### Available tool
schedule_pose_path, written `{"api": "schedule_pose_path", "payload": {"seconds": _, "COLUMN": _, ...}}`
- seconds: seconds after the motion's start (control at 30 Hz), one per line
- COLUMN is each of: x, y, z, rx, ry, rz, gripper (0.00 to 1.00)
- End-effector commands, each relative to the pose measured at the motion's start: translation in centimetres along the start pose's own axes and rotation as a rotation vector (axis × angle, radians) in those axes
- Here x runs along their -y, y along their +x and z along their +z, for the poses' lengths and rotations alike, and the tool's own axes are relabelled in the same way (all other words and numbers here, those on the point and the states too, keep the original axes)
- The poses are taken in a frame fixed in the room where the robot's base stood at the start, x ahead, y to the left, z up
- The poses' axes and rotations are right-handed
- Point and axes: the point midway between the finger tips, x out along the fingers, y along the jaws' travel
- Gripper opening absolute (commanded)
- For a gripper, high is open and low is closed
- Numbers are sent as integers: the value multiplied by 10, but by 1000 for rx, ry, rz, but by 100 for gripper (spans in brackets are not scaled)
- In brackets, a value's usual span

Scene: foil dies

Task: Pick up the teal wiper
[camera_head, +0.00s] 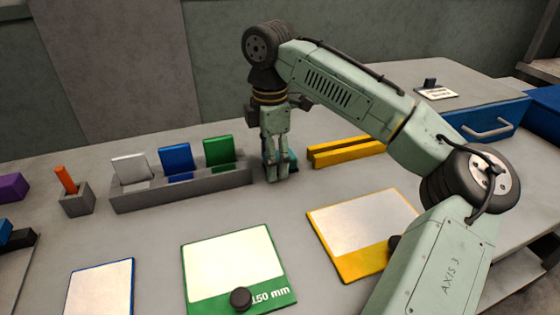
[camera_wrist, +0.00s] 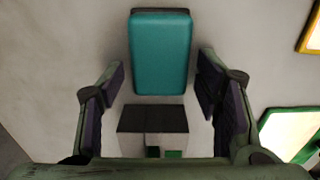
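The teal wiper is a rounded teal block with a dark edge. It shows whole in the wrist view (camera_wrist: 160,50), lying at the top middle. In the head view only a sliver of teal (camera_head: 265,160) shows behind my gripper (camera_head: 277,172), which hides the rest. My gripper points down beside the right end of the grey rack. In the wrist view my gripper (camera_wrist: 160,78) is open, with one finger on each side of the wiper's lower part and a visible gap on both sides. I cannot tell whether the fingertips are down at its height.
A grey rack (camera_head: 185,195) with white, blue and green plates stands close left of my gripper. A yellow slotted block (camera_head: 346,153) lies close right. A green-edged card (camera_head: 235,266) and a yellow-edged card (camera_head: 365,230) lie in front. A blue drawer (camera_head: 490,126) is at right.

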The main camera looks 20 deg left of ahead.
Motion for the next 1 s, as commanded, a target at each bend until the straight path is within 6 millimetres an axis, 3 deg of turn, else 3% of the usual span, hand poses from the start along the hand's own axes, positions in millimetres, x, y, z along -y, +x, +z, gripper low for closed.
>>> {"api": "schedule_pose_path", "payload": {"seconds": 0.7, "x": 0, "y": 0, "z": 0, "rx": 0, "ry": 0, "rz": -1, "gripper": 8}}
{"api": "schedule_pose_path", "payload": {"seconds": 1.0, "x": 0, "y": -6, "z": 0, "rx": -1, "ry": 0, "rz": 1, "gripper": 8}}
